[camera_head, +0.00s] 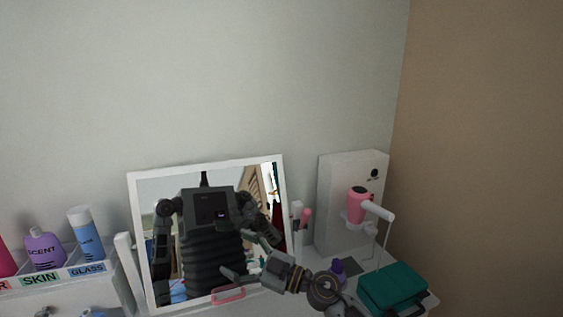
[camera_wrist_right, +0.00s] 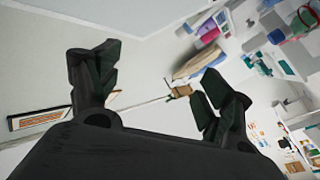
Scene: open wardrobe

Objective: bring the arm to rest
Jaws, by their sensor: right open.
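My right gripper (camera_head: 246,272) is in the lower middle of the head view, in front of the mirror (camera_head: 136,225). Its arm comes in from the bottom right. In the right wrist view the gripper (camera_wrist_right: 155,85) has its two dark fingers spread wide, with nothing between them. My left gripper is not directly in view. The mirror shows my dark body and arms, but too small to read the gripper states.
A pink hair dryer (camera_head: 358,203) hangs on a white panel (camera_head: 335,190), right of the mirror. A labelled organizer (camera_head: 45,292) holds bottles at left. A pink-rimmed item (camera_head: 228,295) lies below the gripper.

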